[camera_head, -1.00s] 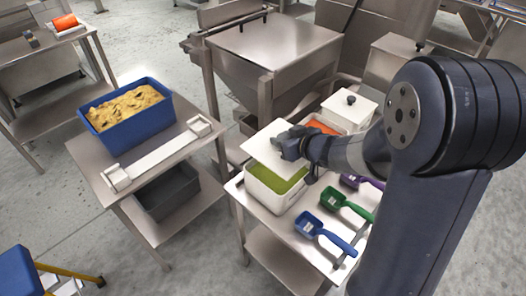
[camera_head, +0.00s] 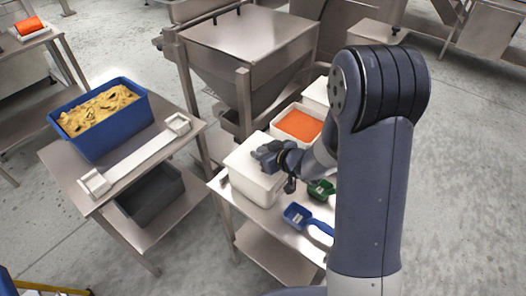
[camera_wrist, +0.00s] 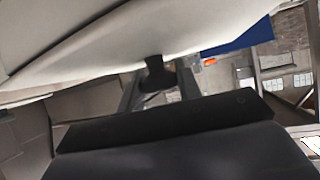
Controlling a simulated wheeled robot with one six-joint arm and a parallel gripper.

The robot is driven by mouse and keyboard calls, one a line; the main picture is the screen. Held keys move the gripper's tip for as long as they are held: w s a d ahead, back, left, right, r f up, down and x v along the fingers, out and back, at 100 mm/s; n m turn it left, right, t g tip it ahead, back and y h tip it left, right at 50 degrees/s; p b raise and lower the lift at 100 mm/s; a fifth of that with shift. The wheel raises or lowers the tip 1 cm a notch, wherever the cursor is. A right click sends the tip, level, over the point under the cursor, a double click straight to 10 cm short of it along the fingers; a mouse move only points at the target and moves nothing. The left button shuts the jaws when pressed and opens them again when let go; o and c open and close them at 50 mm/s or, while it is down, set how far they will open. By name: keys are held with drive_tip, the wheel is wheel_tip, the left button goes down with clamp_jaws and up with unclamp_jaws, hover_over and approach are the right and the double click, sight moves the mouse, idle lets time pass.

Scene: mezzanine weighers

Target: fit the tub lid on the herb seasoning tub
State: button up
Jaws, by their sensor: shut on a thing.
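The white tub lid (camera_head: 243,158) lies over the top of the white herb seasoning tub (camera_head: 250,186) on the steel table. The lid looks level and covers the tub's opening, so no green seasoning shows. I cannot tell whether it is fully seated. My gripper (camera_head: 268,155) is shut on the lid's knob, which the gripper hides in the head view. In the wrist view the pale underside or face of the lid (camera_wrist: 150,35) fills the top, and its dark knob (camera_wrist: 155,72) sits between my gripper's fingers (camera_wrist: 152,92).
An open tub of orange seasoning (camera_head: 300,124) stands just behind. A blue scoop (camera_head: 300,216) and a green scoop (camera_head: 321,188) lie to the right on the steel table (camera_head: 262,222). A blue tub of yellow food (camera_head: 100,135) stands on the left table.

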drive_tip(key=shift+f, duration=0.2)
drive_tip(key=o, duration=1)
drive_tip(key=shift+r, duration=0.1)
drive_tip(key=shift+r, duration=0.15)
drive_tip(key=v, duration=1.2)
drive_tip(key=shift+p, duration=0.35)
